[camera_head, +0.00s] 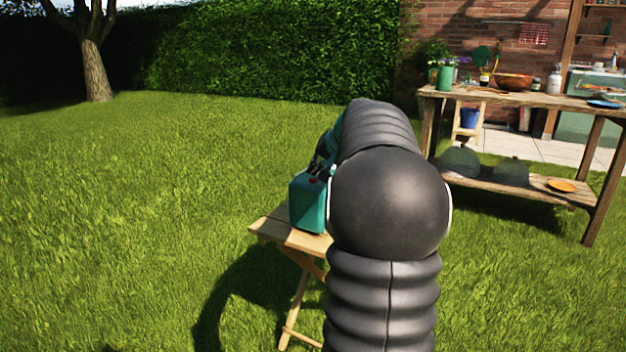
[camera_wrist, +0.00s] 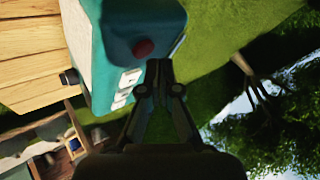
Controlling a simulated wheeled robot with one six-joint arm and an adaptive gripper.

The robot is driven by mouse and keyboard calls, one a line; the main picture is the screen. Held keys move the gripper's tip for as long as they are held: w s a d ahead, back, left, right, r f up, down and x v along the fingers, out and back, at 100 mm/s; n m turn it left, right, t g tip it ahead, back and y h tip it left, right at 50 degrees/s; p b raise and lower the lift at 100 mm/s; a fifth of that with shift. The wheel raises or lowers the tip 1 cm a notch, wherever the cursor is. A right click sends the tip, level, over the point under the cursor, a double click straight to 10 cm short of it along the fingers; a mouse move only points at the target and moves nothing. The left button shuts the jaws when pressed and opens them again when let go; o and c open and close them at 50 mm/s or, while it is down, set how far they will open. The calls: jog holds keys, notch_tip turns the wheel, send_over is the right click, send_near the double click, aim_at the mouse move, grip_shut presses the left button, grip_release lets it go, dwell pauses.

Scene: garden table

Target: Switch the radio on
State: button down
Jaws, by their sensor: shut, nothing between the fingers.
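The radio (camera_head: 308,203) is a teal box standing on a small wooden folding table, partly hidden behind my arm in the head view. In the head view my gripper is mostly hidden behind my arm, near the radio's top.
The small wooden table (camera_head: 268,228) stands on open lawn. A larger wooden bench (camera_head: 530,99) at the right carries a bowl (camera_head: 513,82), pots and bottles, with an orange plate (camera_head: 561,186) on its lower shelf. A tree and hedge stand behind; the lawn at left is clear.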

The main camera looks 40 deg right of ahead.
aim_at(315, 180)
jog(key=shift+f, duration=0.15)
dwell(0.4)
jog(key=shift+f+b, duration=0.35)
dwell(0.5)
jog(key=shift+r+p, duration=0.35)
jog(key=shift+r, duration=0.15)
jog(key=shift+r+p, duration=2.45)
jog(key=shift+r, duration=0.6)
